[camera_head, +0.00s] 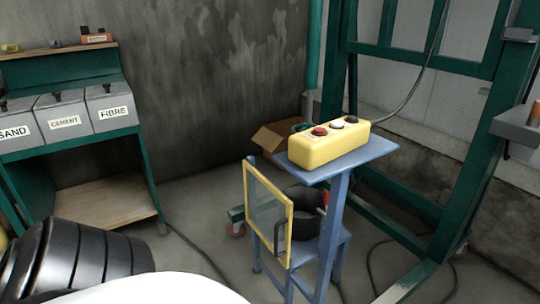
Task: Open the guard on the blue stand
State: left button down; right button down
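The blue stand (337,225) stands right of centre, with a flat top and a lower blue seat-like shelf. The guard (267,212) is a yellow upright frame with a see-through panel, at the left side of the stand. A dark handle (279,239) is on its right edge. A black round pot (305,226) sits behind and to the right of the guard, partly hidden by it and the post. I cannot tell whether the guard is latched. Neither of my grippers is in view.
A yellow control box (328,145) with several buttons lies on the stand's top. An open cardboard box (278,136) is behind. A green frame (470,160) rises at right. Cables cross the floor. Labelled bins (65,118) stand at left. Floor (205,230) left of the stand is mostly free.

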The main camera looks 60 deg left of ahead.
aim_at(285, 261)
jog(key=u, duration=1.1)
jog(key=i, duration=0.15)
